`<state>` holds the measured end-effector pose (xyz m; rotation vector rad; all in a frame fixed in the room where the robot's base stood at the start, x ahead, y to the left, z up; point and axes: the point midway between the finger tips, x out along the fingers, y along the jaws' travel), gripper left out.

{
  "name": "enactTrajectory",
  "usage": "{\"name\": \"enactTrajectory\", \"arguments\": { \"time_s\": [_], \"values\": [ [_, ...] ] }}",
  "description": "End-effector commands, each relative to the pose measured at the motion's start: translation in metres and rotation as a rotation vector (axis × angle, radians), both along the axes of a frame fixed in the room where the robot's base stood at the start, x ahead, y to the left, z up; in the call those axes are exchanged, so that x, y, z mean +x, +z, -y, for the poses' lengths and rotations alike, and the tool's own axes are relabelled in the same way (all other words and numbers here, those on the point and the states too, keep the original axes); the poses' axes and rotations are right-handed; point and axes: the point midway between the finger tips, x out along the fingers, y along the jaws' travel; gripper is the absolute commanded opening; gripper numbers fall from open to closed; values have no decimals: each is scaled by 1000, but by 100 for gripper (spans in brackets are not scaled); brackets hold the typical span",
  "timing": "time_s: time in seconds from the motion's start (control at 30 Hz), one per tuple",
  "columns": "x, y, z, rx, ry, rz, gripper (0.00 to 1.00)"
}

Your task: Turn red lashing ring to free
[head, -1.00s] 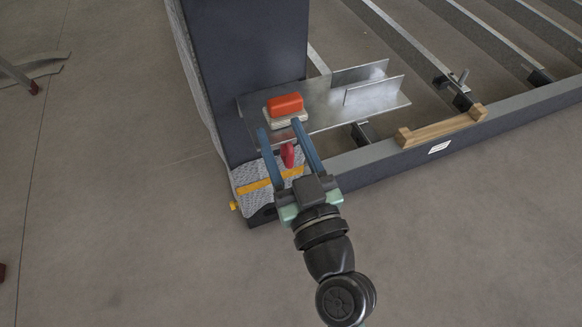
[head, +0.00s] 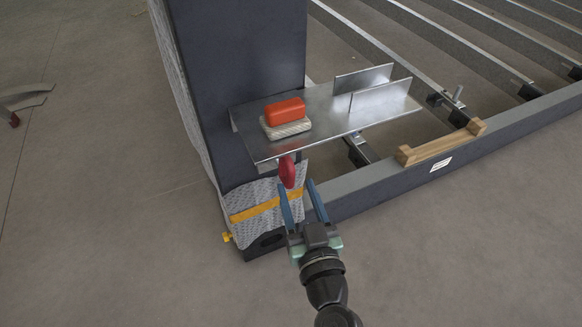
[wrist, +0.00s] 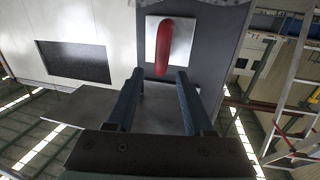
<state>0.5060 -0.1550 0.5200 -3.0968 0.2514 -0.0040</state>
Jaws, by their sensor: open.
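The red lashing ring (head: 287,172) hangs at the front of the dark corner post, just below the edge of the metal plate. In the wrist view the red ring (wrist: 163,45) stands out in front of a pale square plate (wrist: 180,42), beyond my fingertips. My gripper (head: 301,188) has two blue fingers, open and empty, just below and right of the ring in the head view. In the wrist view the ring lies above the gap between the fingers (wrist: 158,72). The fingers appear apart from the ring.
A metal plate (head: 345,113) with upright flanges juts out above the ring and carries a red-orange block with a pale base (head: 286,116). A wooden handle-like block (head: 440,145) sits on the frame rail (head: 370,190). A grey wrap with a yellow strap (head: 255,210) covers the post's foot.

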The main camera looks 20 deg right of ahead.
Motion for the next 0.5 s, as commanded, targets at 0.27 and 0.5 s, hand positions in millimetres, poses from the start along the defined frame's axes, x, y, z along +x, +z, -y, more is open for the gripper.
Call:
{"name": "enactTrajectory", "arguments": {
  "time_s": [0.27, 0.5],
  "values": [
    [43, 1, 8, -1, -1, 2, 52],
    [55, 0, 9, -1, -1, 0, 52]
  ]
}}
